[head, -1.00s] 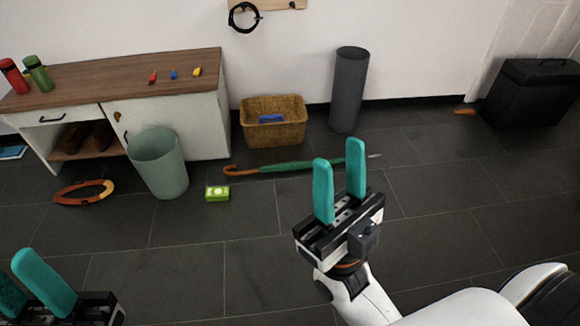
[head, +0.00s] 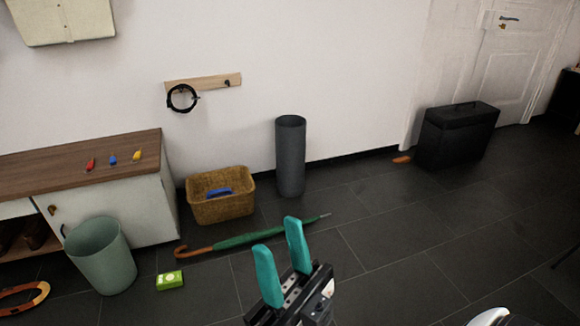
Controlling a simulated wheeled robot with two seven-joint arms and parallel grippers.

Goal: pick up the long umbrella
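The long umbrella (head: 249,237) lies on the dark tiled floor in the head view, green with an orange-brown curved handle at its left end and a thin tip at its right end. My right gripper (head: 279,248) shows at the bottom centre, its two teal fingers apart with nothing between them. In the picture its fingertips overlap the near side of the umbrella's right half; I see no grasp. My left gripper is out of view.
A grey cylindrical stand (head: 290,158) and a wicker basket (head: 221,203) stand behind the umbrella by the wall. A green bin (head: 102,258) and a lime-green box (head: 170,280) are at left. A black case (head: 456,138) stands at right. The right floor is open.

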